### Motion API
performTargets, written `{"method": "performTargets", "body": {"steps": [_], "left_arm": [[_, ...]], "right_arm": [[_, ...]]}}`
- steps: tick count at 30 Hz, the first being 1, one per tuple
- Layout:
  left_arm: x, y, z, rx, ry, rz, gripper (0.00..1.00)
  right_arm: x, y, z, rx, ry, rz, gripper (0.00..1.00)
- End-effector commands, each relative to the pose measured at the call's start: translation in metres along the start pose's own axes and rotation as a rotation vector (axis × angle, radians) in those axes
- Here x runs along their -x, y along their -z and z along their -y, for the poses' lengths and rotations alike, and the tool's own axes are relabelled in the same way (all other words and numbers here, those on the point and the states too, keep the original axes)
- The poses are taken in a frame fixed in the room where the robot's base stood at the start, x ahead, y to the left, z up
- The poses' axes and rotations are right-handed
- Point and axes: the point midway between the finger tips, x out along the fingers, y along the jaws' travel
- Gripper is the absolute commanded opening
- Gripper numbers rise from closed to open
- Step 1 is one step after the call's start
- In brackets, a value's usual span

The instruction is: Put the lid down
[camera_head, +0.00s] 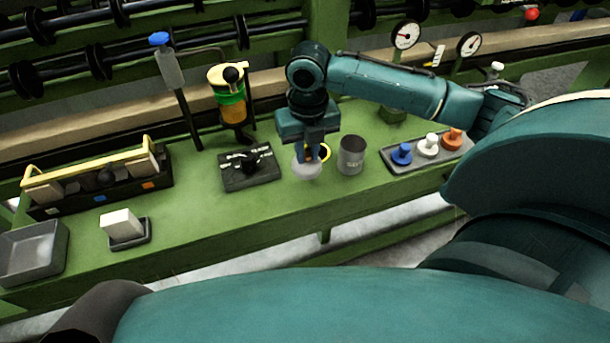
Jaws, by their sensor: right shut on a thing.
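My right gripper (308,156) reaches down over the green bench and is shut on a pale grey round lid (307,171). The lid is just below the fingertips, close above or on the bench top; I cannot tell if it touches. The fingers hide part of its upper side. A grey metal can (351,156) stands upright just right of the lid, apart from it. Its top looks open and dark inside. My left gripper is not in view.
A black box with a knob (250,168) sits left of the lid. A tray (426,153) with blue, white and orange knobbed pieces lies right. Green bench top (205,225) is free in front.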

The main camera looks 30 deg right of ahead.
Motion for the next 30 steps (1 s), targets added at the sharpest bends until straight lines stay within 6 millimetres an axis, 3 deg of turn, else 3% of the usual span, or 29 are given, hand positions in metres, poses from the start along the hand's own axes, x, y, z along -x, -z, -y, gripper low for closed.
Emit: {"method": "performTargets", "body": {"steps": [16,27,28,30], "left_arm": [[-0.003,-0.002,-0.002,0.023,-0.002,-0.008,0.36],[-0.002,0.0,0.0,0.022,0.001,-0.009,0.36],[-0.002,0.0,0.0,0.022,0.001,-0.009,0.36],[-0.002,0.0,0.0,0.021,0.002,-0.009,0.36]], "right_arm": [[-0.069,0.0,0.0,0.001,0.0,-0.001,0.0],[-0.073,0.0,0.0,0.002,-0.001,0.0,0.0],[-0.073,0.0,0.0,0.002,-0.001,0.0,0.18],[-0.073,0.0,0.0,0.002,-0.001,0.001,0.23]]}}
